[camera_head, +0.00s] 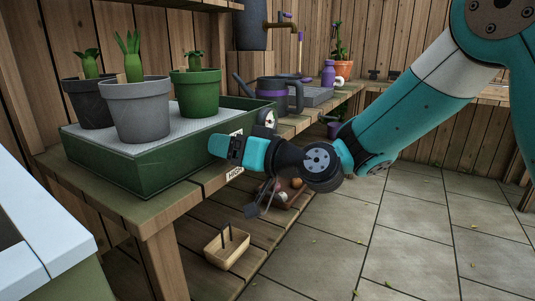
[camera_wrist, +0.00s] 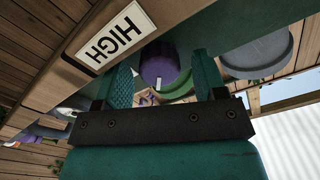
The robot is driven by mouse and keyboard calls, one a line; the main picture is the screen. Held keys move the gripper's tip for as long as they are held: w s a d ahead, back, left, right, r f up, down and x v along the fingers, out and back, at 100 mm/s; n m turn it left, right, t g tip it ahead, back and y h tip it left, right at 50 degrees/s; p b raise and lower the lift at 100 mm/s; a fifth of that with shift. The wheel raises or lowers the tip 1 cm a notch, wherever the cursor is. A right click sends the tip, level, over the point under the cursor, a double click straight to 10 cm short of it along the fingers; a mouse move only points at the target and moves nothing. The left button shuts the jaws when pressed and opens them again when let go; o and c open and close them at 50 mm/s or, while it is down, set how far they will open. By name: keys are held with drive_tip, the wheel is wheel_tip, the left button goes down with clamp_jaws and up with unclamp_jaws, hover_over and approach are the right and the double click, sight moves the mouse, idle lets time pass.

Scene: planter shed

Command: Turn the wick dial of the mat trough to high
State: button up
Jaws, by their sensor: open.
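The mat trough (camera_head: 148,172) is a dark green tray with a pale mat, on the wooden bench at left. In the wrist view, a purple round knob (camera_wrist: 160,62), which looks like the wick dial, shows between the fingers of my gripper (camera_wrist: 163,80). It has a short white mark on its lower edge in the picture. My gripper (camera_head: 222,146) is open at the trough's front, a finger on each side of the knob; I cannot tell whether they touch it. A white HIGH label (camera_wrist: 115,37) is left of the knob, also in the head view (camera_head: 235,174). The head view hides the dial.
Grey pots (camera_head: 138,108) and a green pot (camera_head: 197,93) with plants stand on the mat. A white-faced gauge (camera_head: 267,118) is close beyond my gripper. A watering can (camera_head: 272,92) stands behind. A small wooden basket (camera_head: 227,248) is on the lower shelf. The tiled floor at right is open.

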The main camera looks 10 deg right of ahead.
drive_tip(key=b+v, duration=0.5)
drive_tip(key=v, duration=1.2)
drive_tip(key=shift+b, duration=0.35)
drive_tip(key=shift+s+d, duration=0.1)
drive_tip(key=shift+s, duration=0.05)
